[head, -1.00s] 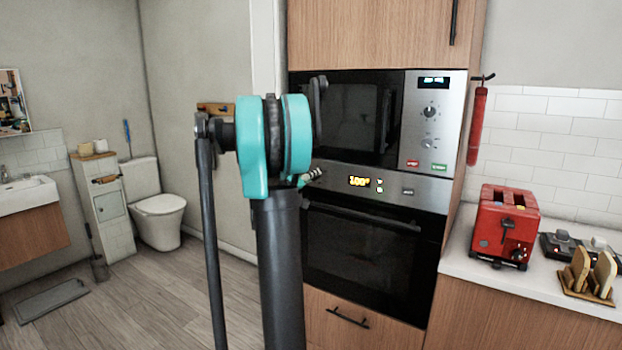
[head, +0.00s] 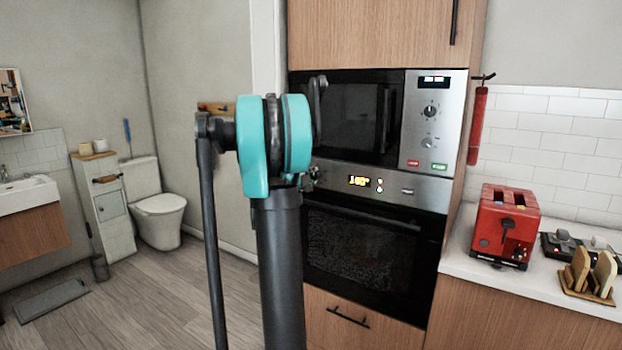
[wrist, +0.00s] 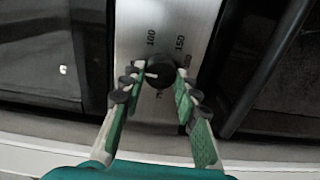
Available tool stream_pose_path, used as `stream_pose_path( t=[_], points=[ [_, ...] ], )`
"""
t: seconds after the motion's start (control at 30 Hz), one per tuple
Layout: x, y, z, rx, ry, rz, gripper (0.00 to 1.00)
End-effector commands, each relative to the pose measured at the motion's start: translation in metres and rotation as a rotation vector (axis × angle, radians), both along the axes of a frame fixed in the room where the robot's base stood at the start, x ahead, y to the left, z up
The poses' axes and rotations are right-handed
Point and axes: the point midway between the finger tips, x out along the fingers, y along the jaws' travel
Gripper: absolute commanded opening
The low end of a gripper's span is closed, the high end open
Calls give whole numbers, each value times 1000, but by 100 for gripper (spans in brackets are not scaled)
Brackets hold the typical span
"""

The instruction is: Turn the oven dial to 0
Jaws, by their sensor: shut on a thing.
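In the wrist view, the oven dial (wrist: 159,77) is a small black round knob on a silver panel. Its white mark points left, and the printed numbers 100 and 150 show above it. My gripper (wrist: 157,73) has its green-padded fingers closed on either side of the dial, gripping it. In the head view, the oven (head: 360,245) has a lit yellow display (head: 358,181) whose digits are blurred. My arm hides the dial and most of my gripper there.
A microwave (head: 352,118) with its own knobs is above the oven. A drawer handle (head: 348,317) is below. A red toaster (head: 506,222) and a toast rack (head: 592,272) stand on the counter at right. The floor at left is mostly clear.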

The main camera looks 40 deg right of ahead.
Motion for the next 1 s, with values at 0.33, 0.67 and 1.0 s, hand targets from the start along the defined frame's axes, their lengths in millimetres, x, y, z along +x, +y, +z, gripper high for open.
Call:
stream_pose_path(
  t=[0.33, 0.67, 1.0],
  points=[
    [0, 1, -1, -21, 53, 2, 2],
    [0, 1, -1, -21, 54, 2, 2],
    [0, 0, 0, -22, 54, 1, 52]
  ],
)
